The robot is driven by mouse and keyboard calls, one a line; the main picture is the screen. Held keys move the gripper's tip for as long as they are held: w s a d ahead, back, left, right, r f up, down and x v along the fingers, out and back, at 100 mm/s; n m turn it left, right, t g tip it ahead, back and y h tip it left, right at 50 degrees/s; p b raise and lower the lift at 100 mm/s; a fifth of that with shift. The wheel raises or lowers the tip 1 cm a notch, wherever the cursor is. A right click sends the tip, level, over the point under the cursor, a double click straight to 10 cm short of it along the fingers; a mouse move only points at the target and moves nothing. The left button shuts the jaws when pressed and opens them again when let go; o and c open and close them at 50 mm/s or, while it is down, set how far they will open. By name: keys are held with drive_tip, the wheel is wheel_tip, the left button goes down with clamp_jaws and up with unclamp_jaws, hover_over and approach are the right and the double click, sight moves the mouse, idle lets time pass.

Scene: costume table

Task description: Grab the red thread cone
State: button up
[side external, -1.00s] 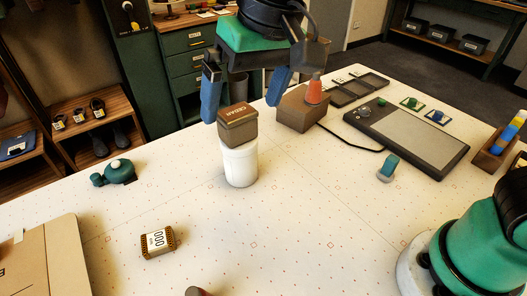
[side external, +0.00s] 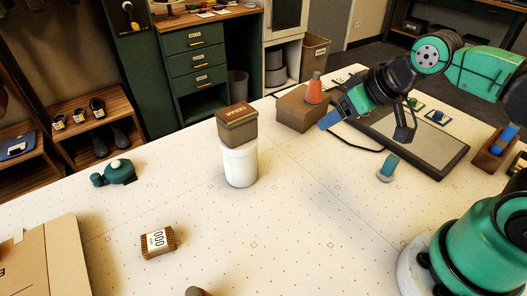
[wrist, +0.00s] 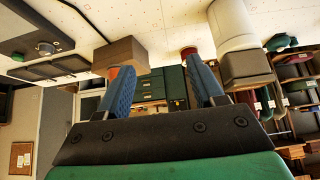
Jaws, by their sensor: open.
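The red thread cone (side external: 314,88) looks orange-red with a paler band and stands upright on a brown box (side external: 300,112) at the table's back. My gripper (side external: 365,130) is open and empty, to the right of the cone and apart from it, above the dark tablet. In the wrist view, which shows the scene upside down, my fingers (wrist: 160,66) are spread. A sliver of the orange-red cone (wrist: 113,72) shows beside the left finger, mostly hidden. A small dark red object (wrist: 188,52) shows near the right fingertip; I cannot tell what it is.
A white canister (side external: 240,164) carries a brown lidded box (side external: 237,128), left of the cone. A grey-faced tablet (side external: 415,140) lies under my arm. A teal-and-grey piece (side external: 387,168) stands in front of it.

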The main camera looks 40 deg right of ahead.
wheel_tip(320, 180, up, 5)
drive_tip(key=n+g+y, duration=0.8)
drive_tip(key=n+g, duration=1)
drive_tip(key=n, duration=1)
hover_over(194, 288)
drive_tip(key=w+d, duration=0.2)
wheel_tip(194, 288, down, 3)
drive_tip(key=shift+y, duration=0.3)
wheel_tip(194, 288, down, 10)
drive_tip(key=shift+w+a+r, duration=0.15)
drive_tip(key=shift+r, duration=0.05)
drive_tip(key=shift+f, duration=0.35)
drive_tip(key=shift+x, duration=2.8)
